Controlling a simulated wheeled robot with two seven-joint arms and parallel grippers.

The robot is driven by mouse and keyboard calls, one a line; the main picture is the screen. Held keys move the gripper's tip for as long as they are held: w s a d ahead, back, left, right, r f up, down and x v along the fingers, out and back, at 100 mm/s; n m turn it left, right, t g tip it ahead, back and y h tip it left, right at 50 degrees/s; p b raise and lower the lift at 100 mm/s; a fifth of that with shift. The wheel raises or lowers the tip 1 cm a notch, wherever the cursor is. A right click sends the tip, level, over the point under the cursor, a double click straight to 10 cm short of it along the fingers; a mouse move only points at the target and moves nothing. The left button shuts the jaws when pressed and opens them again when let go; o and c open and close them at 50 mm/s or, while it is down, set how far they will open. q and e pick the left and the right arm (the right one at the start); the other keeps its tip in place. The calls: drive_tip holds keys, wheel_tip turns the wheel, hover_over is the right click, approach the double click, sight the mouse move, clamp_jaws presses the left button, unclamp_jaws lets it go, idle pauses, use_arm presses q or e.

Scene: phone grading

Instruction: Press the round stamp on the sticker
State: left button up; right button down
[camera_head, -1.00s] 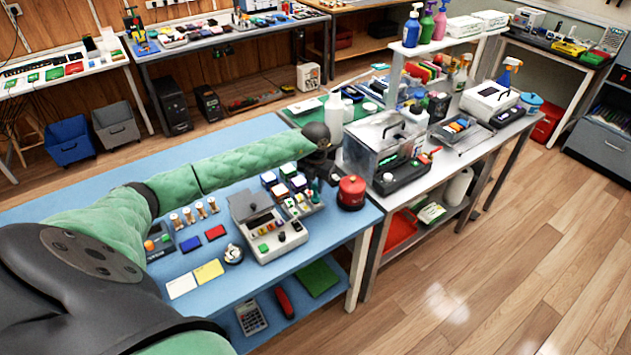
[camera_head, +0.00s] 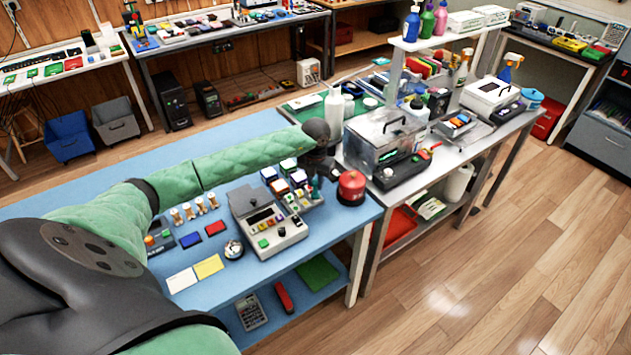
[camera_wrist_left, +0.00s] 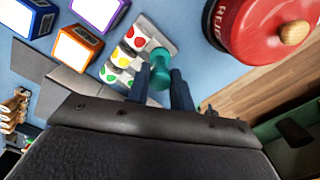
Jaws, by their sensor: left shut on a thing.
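My left gripper (camera_wrist_left: 160,75) points down at the far right part of the blue table, and it also shows in the head view (camera_head: 316,178). Its two dark fingers are shut on a teal, round-ended piece (camera_wrist_left: 161,62), which looks like the round stamp; its lower end is partly hidden. Beside it is a pale strip with coloured round stickers: red (camera_wrist_left: 135,38), yellow (camera_wrist_left: 123,57) and green (camera_wrist_left: 113,75). I cannot tell whether the teal piece touches anything below. My right gripper is not in view.
A red round container with a wooden knob (camera_wrist_left: 292,32) stands close to the gripper. Boxes with white tops (camera_wrist_left: 75,48) stand on the other side. A grey machine (camera_head: 266,225), white card (camera_head: 181,280) and yellow card (camera_head: 208,266) lie on the blue table (camera_head: 105,200).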

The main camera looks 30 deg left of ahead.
use_arm(q)
drive_tip(key=shift+f+b, duration=0.3)
drive_tip(key=shift+f, duration=0.05)
idle(0.7)
drive_tip(key=shift+f+b, duration=0.15)
drive_tip(key=shift+b, duration=0.15)
idle(1.5)
drive_tip(key=shift+r+p, duration=0.95)
drive_tip(key=shift+r, duration=2.65)
